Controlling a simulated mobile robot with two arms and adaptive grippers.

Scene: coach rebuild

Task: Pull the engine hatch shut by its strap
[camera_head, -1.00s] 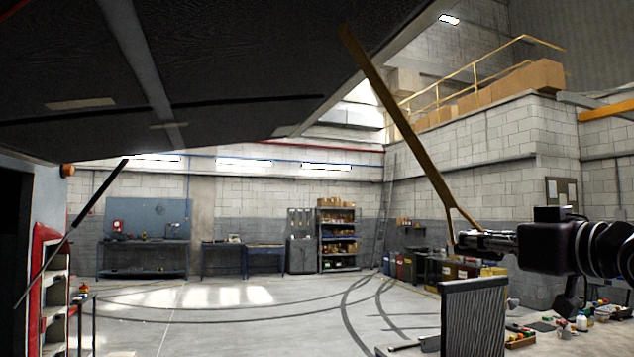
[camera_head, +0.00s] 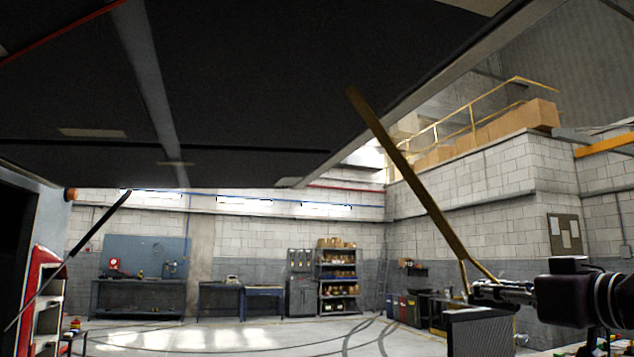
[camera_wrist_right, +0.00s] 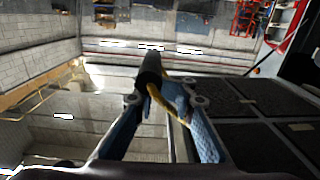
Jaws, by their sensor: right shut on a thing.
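The engine hatch (camera_head: 250,95) is a large dark panel with grey ribs, raised overhead in the head view. Its underside also shows at the right of the right wrist view (camera_wrist_right: 262,150). The strap (camera_head: 410,185), a yellow-brown band, hangs taut and slanting from the hatch down to my right gripper (camera_head: 478,290). My right gripper is shut on the strap's forked lower end. In the right wrist view, the fingers (camera_wrist_right: 162,98) close around a dark rounded piece, with a bit of yellow strap beside it. My left gripper is not in view.
A thin dark strut (camera_head: 95,228) slants below the hatch at the left, near a red cabinet (camera_head: 38,290). A dark ribbed block (camera_head: 482,332) stands just below my right gripper. Benches and shelves (camera_head: 338,275) line the far wall, with open floor before them.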

